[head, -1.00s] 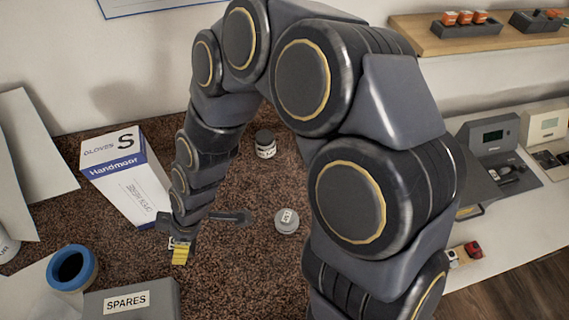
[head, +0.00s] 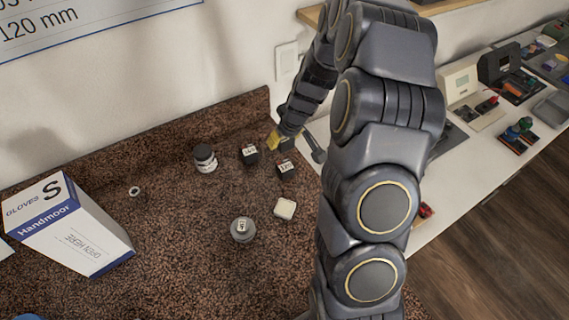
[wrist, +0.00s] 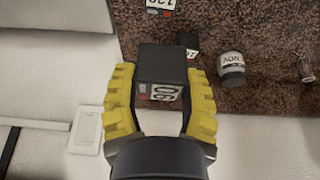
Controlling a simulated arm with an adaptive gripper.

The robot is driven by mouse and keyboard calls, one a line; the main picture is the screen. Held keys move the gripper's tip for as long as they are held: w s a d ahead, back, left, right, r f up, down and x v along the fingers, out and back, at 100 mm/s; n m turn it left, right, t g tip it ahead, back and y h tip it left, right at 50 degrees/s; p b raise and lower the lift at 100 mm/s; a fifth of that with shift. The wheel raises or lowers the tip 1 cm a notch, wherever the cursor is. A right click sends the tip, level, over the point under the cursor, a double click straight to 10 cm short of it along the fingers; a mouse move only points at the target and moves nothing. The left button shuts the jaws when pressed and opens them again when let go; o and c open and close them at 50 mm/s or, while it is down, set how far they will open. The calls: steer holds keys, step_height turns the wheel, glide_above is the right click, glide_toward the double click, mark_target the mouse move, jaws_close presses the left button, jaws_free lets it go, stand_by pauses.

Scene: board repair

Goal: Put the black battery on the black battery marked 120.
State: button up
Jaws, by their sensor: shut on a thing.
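My gripper (wrist: 160,95) is shut on a black battery (wrist: 160,62), a dark block with a white label, held between the yellow fingers. In the head view my gripper (head: 274,141) is at the back right of the brown surface, and the held battery (head: 285,145) is partly hidden. Another black battery (head: 286,168), apparently the one marked 120, stands just in front of it; its label also shows at the top edge of the wrist view (wrist: 160,5). A third black block (head: 249,155) with a white label stands to the left.
A glove box (head: 68,225) stands at far left, near a small ring (head: 135,192). The wall rises close behind.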

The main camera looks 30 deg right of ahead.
mark_target(283, 163)
step_height(283, 163, down, 8)
steer(key=shift+s+d+f, duration=0.1)
steer(key=shift+d, duration=0.05)
stand_by(0.3)
steer(key=o, duration=1)
steer(key=shift+o, duration=0.2)
